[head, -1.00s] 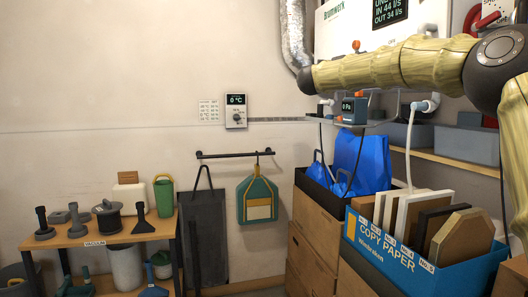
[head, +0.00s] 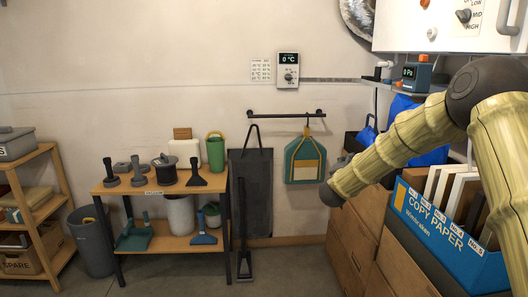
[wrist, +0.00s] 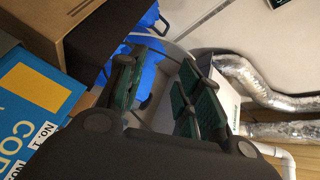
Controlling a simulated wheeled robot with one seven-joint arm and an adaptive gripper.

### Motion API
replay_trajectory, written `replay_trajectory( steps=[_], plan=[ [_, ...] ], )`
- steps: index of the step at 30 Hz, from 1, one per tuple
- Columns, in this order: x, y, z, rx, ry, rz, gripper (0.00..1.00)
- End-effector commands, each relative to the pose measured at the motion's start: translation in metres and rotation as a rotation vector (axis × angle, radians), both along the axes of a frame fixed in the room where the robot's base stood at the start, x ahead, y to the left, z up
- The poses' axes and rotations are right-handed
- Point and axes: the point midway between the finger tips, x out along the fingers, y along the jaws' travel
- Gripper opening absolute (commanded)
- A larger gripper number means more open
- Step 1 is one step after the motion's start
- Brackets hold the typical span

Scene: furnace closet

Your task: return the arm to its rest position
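My gripper (wrist: 158,72) shows in the wrist view with its two dark green-padded fingers apart. The gap between them is empty, with a blue bag (wrist: 146,58) behind. In the head view my arm comes in from the right and slopes down to the left, its dark far end in front of the wall by the green hanging dustpan-like item (head: 305,160). The fingers cannot be made out there. My arm partly covers the blue bags and the brown drawers.
A blue copy paper box (head: 440,236) with upright boards stands beside my arm on brown drawers (head: 352,247). A shelf (head: 430,92) with a small gauge (head: 417,76) is above. A low tool table (head: 160,187) stands left. Open floor shows in front. A silver duct (wrist: 255,85) is in the wrist view.

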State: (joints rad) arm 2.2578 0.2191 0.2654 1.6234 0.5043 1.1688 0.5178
Motion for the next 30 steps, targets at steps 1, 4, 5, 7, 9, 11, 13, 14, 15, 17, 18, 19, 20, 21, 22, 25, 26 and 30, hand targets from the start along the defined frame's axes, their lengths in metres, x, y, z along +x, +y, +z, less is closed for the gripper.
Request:
replay_trajectory(
  steps=[1, 4, 5, 7, 9, 11, 13, 14, 15, 17, 18, 19, 20, 21, 22, 25, 26, 30],
  plan=[
    [-0.008, 0.007, -0.028, -0.026, 0.060, 0.027, 0.35],
    [-0.027, 0.022, -0.081, -0.081, 0.172, 0.086, 0.35],
    [-0.033, 0.025, -0.096, -0.097, 0.205, 0.103, 0.35],
    [-0.050, 0.033, -0.133, -0.133, 0.283, 0.144, 0.35],
    [-0.070, 0.042, -0.167, -0.167, 0.361, 0.188, 0.35],
    [-0.088, 0.048, -0.196, -0.197, 0.428, 0.226, 0.35],
    [-0.111, 0.054, -0.229, -0.228, 0.504, 0.271, 0.35],
    [-0.122, 0.057, -0.242, -0.242, 0.537, 0.290, 0.35],
    [-0.137, 0.061, -0.259, -0.259, 0.580, 0.317, 0.35],
    [-0.160, 0.065, -0.284, -0.285, 0.646, 0.356, 0.35],
    [-0.177, 0.068, -0.301, -0.301, 0.689, 0.384, 0.35],
    [-0.189, 0.070, -0.312, -0.313, 0.721, 0.405, 0.35],
    [-0.202, 0.072, -0.323, -0.324, 0.753, 0.427, 0.35],
    [-0.220, 0.075, -0.338, -0.339, 0.795, 0.456, 0.35],
    [-0.234, 0.076, -0.348, -0.350, 0.828, 0.477, 0.35],
    [-0.282, 0.080, -0.380, -0.384, 0.933, 0.551, 0.35],
    [-0.297, 0.082, -0.389, -0.394, 0.964, 0.574, 0.35],
    [-0.370, 0.086, -0.424, -0.434, 1.109, 0.685, 0.35]
  ],
)
